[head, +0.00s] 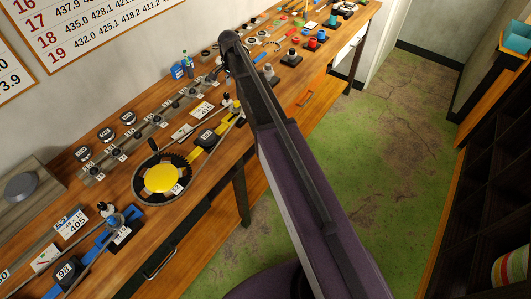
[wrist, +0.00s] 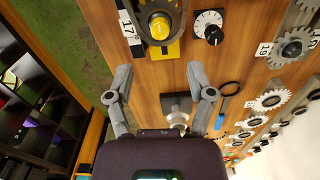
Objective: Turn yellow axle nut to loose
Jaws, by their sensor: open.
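The yellow axle nut (wrist: 160,25) appears in the wrist view as a round yellow knob on a yellow base at the top middle, with a grey curved part around it. My gripper (wrist: 158,74) is open and empty, its two grey fingers spread apart below the yellow base in the picture. The fingers do not touch the nut. In the head view my arm crosses the middle and hides part of the bench. I cannot make out the nut there.
A white dial with a black knob (wrist: 211,33) is right of the nut. Toothed sprockets (wrist: 270,99) line the right. A yellow-centred chainring (head: 161,178) is on the wooden bench (head: 215,178). Green floor (head: 400,105) is clear.

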